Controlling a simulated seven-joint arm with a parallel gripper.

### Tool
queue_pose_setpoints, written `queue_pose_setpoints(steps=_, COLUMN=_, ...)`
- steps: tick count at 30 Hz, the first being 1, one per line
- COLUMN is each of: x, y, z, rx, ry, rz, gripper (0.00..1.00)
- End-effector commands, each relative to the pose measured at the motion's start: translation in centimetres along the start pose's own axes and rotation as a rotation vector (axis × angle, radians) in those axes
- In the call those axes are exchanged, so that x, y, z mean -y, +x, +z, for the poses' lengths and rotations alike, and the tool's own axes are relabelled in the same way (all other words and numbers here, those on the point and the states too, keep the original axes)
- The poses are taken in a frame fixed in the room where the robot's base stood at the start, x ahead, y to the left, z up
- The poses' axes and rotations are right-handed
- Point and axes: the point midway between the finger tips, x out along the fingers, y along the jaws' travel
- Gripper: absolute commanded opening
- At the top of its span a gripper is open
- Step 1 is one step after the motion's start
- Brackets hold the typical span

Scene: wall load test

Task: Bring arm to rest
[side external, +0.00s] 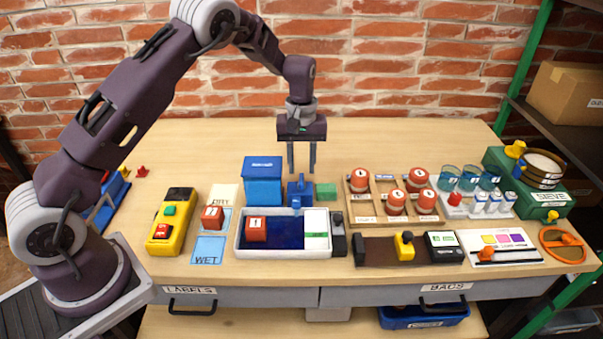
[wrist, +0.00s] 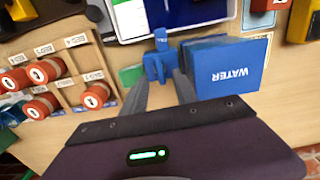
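My gripper (side external: 302,172) hangs fingers-down over the back middle of the wooden bench. Its two fingers are apart with nothing between them, so it is open and empty. In the side view it is above and slightly behind a small blue tap-like fixture (side external: 300,192). In the wrist view the fingertips (wrist: 160,78) appear on either side of that blue fixture (wrist: 160,62); I cannot tell the exact height gap. A blue WATER box (side external: 263,181) stands just left of the fixture in the side view; it also shows in the wrist view (wrist: 226,72).
A white tray (side external: 243,250) with a red block (side external: 256,230) lies in front. A yellow button box (side external: 172,220) is at left. A wooden rack (side external: 382,218) of red-capped jars and a SIEVE unit (side external: 545,190) are at right. The back bench strip is clear.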

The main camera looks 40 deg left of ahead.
Motion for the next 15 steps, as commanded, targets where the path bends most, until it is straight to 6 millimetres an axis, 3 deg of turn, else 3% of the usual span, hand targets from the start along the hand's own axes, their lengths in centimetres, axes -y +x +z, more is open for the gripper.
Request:
queue_pose_setpoints(steps=3, x=-0.1, y=-2.2, z=-0.1, rx=-0.002, ry=0.001, rz=0.002, gripper=0.35)
queue_pose_setpoints(steps=6, x=0.0, y=-3.3, z=0.0, rx=-0.001, ry=0.000, rz=0.001, gripper=0.35)
queue_pose_setpoints(steps=15, x=0.0, y=-3.6, z=0.0, rx=0.000, ry=0.001, rz=0.000, gripper=0.35)
